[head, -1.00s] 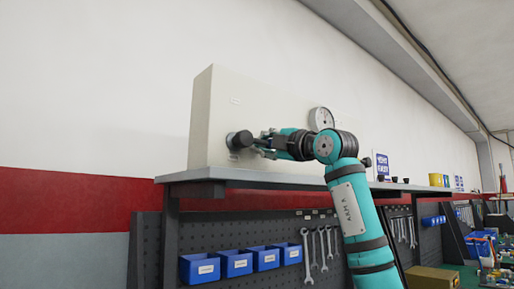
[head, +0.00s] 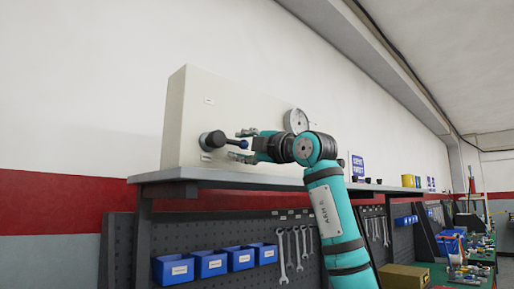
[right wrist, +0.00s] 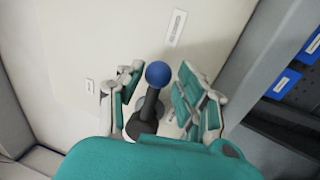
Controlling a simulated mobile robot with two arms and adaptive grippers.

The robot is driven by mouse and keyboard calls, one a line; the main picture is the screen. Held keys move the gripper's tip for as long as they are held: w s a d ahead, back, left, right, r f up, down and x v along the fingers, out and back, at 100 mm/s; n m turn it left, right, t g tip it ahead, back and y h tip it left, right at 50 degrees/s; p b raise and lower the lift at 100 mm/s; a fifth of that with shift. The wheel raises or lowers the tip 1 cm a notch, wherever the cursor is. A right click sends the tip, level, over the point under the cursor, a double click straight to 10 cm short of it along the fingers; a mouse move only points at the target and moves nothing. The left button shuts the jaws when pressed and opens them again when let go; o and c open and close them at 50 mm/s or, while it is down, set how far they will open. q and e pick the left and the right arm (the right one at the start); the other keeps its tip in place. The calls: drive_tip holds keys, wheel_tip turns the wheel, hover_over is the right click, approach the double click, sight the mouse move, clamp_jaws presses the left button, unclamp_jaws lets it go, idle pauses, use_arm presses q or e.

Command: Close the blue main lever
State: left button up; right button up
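The main lever (head: 225,141) is a dark handle with a blue ball tip, on a round dark hub at the left of the cream panel box (head: 188,110). In the head view it points right, toward my right gripper (head: 246,144). In the right wrist view the lever's blue ball (right wrist: 158,74) stands between the two spread fingers of my right gripper (right wrist: 157,92), with a visible gap to each. The gripper is open around the lever's end. My left gripper is not in view.
A round gauge (head: 296,121) sits on the panel behind my right arm. The box stands on a grey shelf (head: 205,175). Below are blue bins (head: 210,264) and hanging wrenches (head: 283,255). The wall left of the box is bare.

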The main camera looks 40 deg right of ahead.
drive_tip(key=s+d+f, duration=0.1)
drive_tip(key=s+f, duration=0.1)
drive_tip(key=s, duration=1)
drive_tip(key=shift+d, duration=0.2)
